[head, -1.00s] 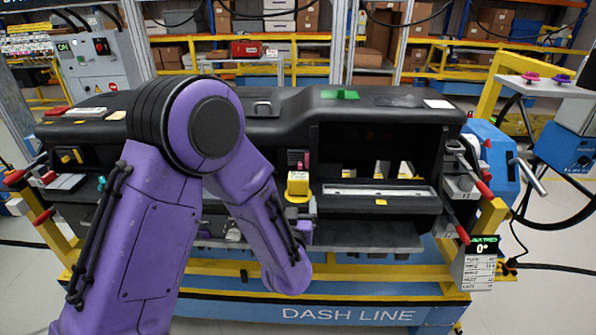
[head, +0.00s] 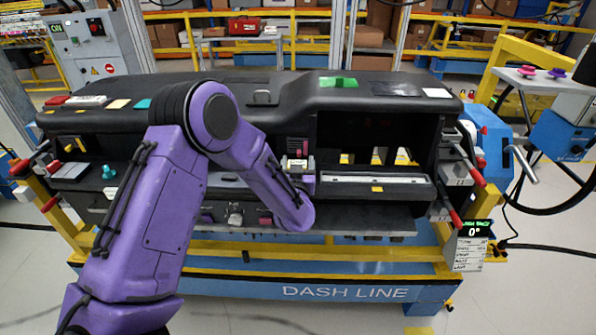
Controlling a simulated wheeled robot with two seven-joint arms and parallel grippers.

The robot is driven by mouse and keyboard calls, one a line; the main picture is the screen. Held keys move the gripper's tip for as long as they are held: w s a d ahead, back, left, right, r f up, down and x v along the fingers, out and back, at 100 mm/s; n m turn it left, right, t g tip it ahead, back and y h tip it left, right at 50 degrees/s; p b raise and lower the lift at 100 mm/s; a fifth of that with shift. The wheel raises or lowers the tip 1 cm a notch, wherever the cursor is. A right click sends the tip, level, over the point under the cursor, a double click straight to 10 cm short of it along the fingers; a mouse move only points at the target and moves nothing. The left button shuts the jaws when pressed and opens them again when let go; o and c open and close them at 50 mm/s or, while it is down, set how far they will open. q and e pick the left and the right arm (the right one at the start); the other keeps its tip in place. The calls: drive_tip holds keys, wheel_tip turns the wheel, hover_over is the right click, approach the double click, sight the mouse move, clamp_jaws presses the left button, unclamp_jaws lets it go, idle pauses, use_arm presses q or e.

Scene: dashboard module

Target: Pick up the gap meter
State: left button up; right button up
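A small boxy device, which looks like the gap meter (head: 297,163), stands at the front of the dashboard module (head: 230,88), left of its wide central opening. Its pale labelled face shows. Its lower part is mostly hidden behind the end of my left arm. My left gripper (head: 301,179) is at the end of the purple arm, right in front of the device. The fingers are too small and too covered to tell whether they are open or touch it. My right gripper is not in view.
Small parts, among them a teal knob (head: 108,172), lie on the left ledge. A grey shelf with several parts runs below the dashboard. Red-handled clamps (head: 472,173) stand at the right end. A display box (head: 472,246) hangs at the front right. The floor in front is clear.

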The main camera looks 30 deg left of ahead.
use_arm(q)
drive_tip(key=c, duration=0.7)
drive_tip(key=shift+r, duration=0.3)
wheel_tip(320, 180, up, 2)
drive_tip(key=shift+r+b, duration=0.1)
drive_tip(key=shift+b, duration=0.9)
drive_tip(key=s+a+r, duration=0.1)
drive_tip(key=r, duration=0.1)
drive_tip(key=s+a+r, duration=0.1)
drive_tip(key=a+r, duration=0.1)
drive_tip(key=s+a+r+b, duration=0.1)
drive_tip(key=r, duration=0.1)
drive_tip(key=shift+a+r, duration=0.15)
drive_tip(key=shift+r, duration=0.1)
drive_tip(key=shift+s+a+r, duration=0.6)
drive_tip(key=shift+s+a, duration=0.25)
drive_tip(key=shift+a, duration=0.35)
drive_tip(key=shift+s+a+r, duration=0.65)
drive_tip(key=shift+s+a, duration=0.15)
drive_tip(key=shift+a, duration=0.35)
drive_tip(key=shift+s+a+r, duration=0.6)
drive_tip(key=shift+s+a, duration=0.25)
drive_tip(key=shift+a, duration=0.35)
